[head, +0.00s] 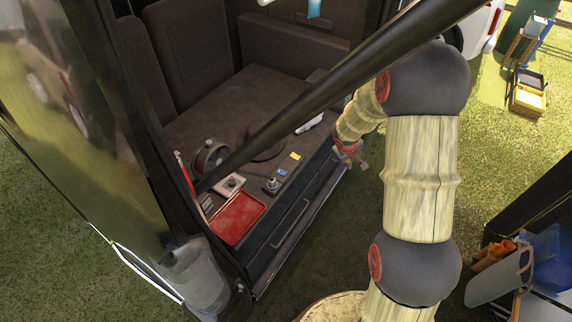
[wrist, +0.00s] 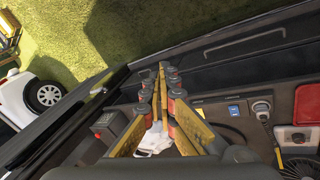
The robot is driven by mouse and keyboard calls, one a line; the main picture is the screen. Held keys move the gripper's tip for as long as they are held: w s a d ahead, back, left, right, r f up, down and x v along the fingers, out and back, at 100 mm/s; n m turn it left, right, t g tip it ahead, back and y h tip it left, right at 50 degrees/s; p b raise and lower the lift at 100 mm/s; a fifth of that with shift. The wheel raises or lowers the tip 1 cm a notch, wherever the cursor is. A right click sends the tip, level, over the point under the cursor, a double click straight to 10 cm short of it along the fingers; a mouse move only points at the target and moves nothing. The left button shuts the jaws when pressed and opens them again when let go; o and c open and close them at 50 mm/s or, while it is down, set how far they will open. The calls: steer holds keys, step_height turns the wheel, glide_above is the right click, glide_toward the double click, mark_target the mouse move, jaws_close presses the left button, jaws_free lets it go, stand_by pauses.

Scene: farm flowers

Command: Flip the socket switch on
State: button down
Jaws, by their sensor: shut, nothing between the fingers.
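I cannot tell for certain which fitting is the socket switch. In the wrist view, a small dark box with a red part (wrist: 104,121) sits left of my gripper (wrist: 159,72). My gripper's fingers are shut and empty, converging above the dark vehicle floor. In the head view my gripper (head: 348,155) is at the right side of the vehicle's doorway, apart from the plate. The dark box is not clear there.
A red tray (head: 237,218) and a black knobbed lever (head: 272,184) lie near the sill. Blue (head: 282,172) and yellow (head: 295,156) patches are beside them. A white object (head: 310,123) lies farther back. A dark bar (head: 330,85) crosses the doorway.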

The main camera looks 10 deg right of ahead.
steer(key=w+a+f+n+t+y+p, duration=0.2)
steer(key=w+a+f+n+y, duration=0.4)
steer(key=w+f, duration=0.5)
steer(key=a+r+y, duration=0.1)
steer(key=a+r, duration=0.1)
steer(key=a, duration=0.2)
steer(key=w+a+r+m+y, duration=0.1)
steer(key=a+r, duration=0.1)
steer(key=a, duration=0.3)
steer(key=shift+w+a+r+y, duration=0.25)
steer(key=shift+y, duration=0.15)
steer(key=shift+f, duration=0.1)
steer(key=b, duration=0.3)
glide_above(280, 170)
steer(key=s+d, duration=0.2)
step_height(280, 170, down, 8)
steer(key=shift+r, duration=0.1)
step_height(280, 170, down, 2)
steer(key=shift+f, duration=0.25)
steer(key=shift+s+d+f+b, duration=0.15)
steer(key=shift+f+b, duration=0.3)
steer(key=shift+f, duration=0.25)
